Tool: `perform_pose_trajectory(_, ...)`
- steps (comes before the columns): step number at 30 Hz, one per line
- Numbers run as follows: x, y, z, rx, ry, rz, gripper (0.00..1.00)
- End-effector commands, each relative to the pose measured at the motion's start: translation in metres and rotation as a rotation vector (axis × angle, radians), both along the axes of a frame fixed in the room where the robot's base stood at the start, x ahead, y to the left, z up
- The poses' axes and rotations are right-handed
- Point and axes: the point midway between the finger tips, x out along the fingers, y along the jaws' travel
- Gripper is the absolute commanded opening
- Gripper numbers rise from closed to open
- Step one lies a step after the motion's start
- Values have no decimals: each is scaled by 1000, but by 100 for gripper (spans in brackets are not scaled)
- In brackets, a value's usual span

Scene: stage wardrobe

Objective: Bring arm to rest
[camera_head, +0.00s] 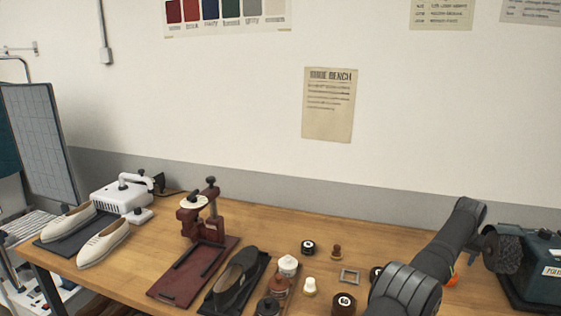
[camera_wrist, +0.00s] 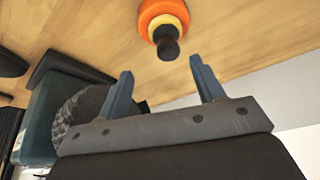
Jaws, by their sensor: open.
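My gripper (camera_wrist: 160,82) is open in the wrist view, its two blue-grey fingers spread apart with nothing between them. An orange and yellow knob-like thing with a black top (camera_wrist: 165,30) stands on the wooden bench (camera_wrist: 85,25) beyond the fingertips, apart from them. In the head view my dark grey arm reaches in at the lower right, over the bench (camera_head: 150,225).
A teal machine with a round brush (camera_head: 505,253) stands close to my arm at the right. A dark shoe (camera_head: 235,280), a red press (camera_head: 205,240), small jars (camera_head: 288,266) and white shoes (camera_head: 103,243) stand further left. The back wall is near; the air above the bench is free.

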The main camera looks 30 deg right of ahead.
Motion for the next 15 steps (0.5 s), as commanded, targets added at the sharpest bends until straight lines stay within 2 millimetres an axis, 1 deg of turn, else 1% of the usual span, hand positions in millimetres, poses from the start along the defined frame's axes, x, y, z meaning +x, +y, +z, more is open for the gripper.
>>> perform_pose_trajectory(8,-34,8,22,0,1,0,62)
perform_pose_trajectory(15,-74,17,46,0,-1,-2,62)
